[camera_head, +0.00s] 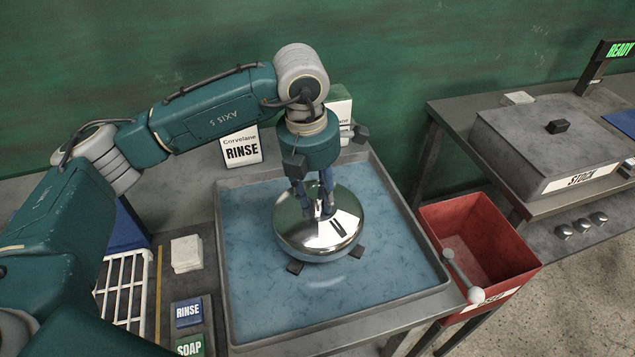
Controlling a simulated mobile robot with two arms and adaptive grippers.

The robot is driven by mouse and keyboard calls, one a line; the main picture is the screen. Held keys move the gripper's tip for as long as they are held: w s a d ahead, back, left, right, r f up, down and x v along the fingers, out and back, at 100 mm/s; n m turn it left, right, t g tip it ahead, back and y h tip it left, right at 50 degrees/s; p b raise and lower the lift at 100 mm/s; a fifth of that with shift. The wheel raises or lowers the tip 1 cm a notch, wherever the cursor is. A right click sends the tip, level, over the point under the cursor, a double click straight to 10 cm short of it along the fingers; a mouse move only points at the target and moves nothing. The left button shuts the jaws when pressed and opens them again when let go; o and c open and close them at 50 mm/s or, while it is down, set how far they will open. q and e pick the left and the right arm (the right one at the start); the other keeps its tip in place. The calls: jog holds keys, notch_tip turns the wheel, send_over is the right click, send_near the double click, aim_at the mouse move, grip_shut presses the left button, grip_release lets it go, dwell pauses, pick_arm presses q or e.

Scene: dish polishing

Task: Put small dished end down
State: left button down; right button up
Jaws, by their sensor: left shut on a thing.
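The small dished end (300,232) is a shiny, mirror-like metal dome. It is in the middle of the blue-surfaced tray (445,279), dome side up, with a dark mark on a white patch on its right. My left gripper (318,208) comes down from above and is shut on the top of it. Small dark blocks (295,267) show at its lower edge. I cannot tell whether it rests on them or hangs just above. The gripper hides part of its top. My right gripper is out of view.
A RINSE box (241,149) stands behind the tray. RINSE (188,311) and SOAP (190,345) blocks, a white pad stack (186,252) and a white rack (124,285) are at left. A red bin (438,218) is at right, before a STOCK box (530,145). The tray's front is clear.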

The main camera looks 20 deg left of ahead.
aim_at(318, 205)
pick_arm(q)
notch_tip(318, 205, down, 3)
jog(key=shift+w+r+p, duration=0.1)
jog(key=shift+p, duration=0.25)
jog(key=shift+f+b, duration=0.25)
jog(key=shift+b, duration=0.05)
jog(key=c, duration=1.1)
grip_release()
jog(key=shift+s, duration=0.2)
jog(key=shift+r+p, duration=0.2)
jog(key=shift+p, duration=0.1)
jog(key=r+b, duration=0.1)
jog(key=r, duration=0.6)
jog(key=s+r+b, duration=0.1)
jog(key=r, duration=0.2)
jog(key=shift+a+r+b, duration=0.3)
jog(key=shift+a, duration=0.05)
jog(key=shift+r, duration=0.55)
